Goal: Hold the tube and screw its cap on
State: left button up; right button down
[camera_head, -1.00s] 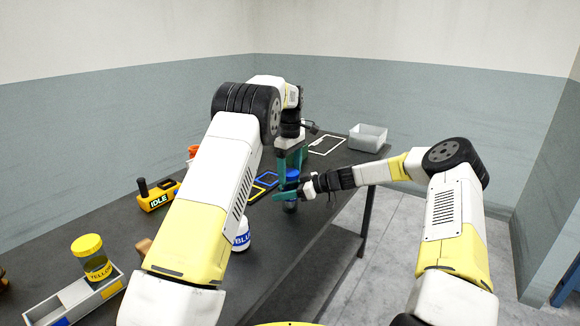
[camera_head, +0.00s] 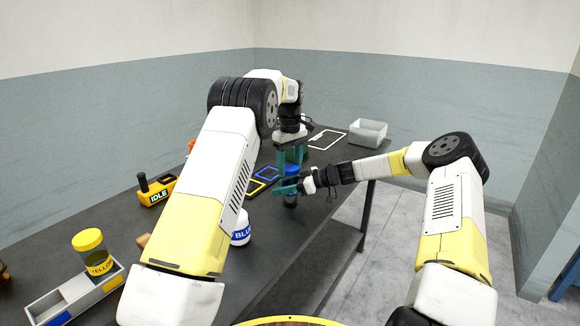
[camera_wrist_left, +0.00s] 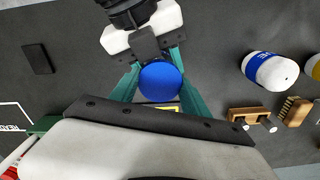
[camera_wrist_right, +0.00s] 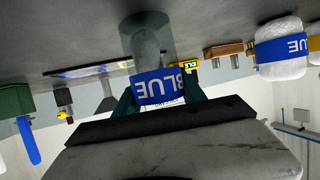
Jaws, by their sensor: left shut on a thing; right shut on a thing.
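The tube, with a blue "BLUE" label (camera_wrist_right: 160,87) and a clear grey body, is upright between my right gripper's fingers (camera_wrist_right: 160,98) in the right wrist view. In the head view its lower part (camera_head: 291,199) shows under my right gripper (camera_head: 287,188), which comes in from the right and is shut on it. The blue cap (camera_wrist_left: 160,81) is between the teal fingers of my left gripper (camera_wrist_left: 160,84) in the left wrist view. In the head view my left gripper (camera_head: 291,156) points down, shut on the cap (camera_head: 292,172) at the tube's top. The thread is hidden.
A white bottle labelled BLUE (camera_head: 241,233) stands beside my left arm. A rack (camera_head: 75,300) with a yellow-capped tube (camera_head: 92,250) is at front left. A yellow IDLE device (camera_head: 157,190) stands behind. A grey bin (camera_head: 369,133) is at the far end, near white-outlined free table.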

pick_arm(q)
jog(key=o, duration=1.5)
jog(key=shift+o, duration=0.2)
jog(key=shift+r, duration=0.1)
jog(key=shift+r, duration=2.2)
jog(key=shift+c, duration=0.4)
jog(key=shift+d+r+m, duration=0.2)
jog(key=shift+r+m, duration=0.2)
jog(key=shift+r, duration=0.3)
jog(key=shift+a+r, duration=0.2)
jog(key=shift+r, duration=0.8)
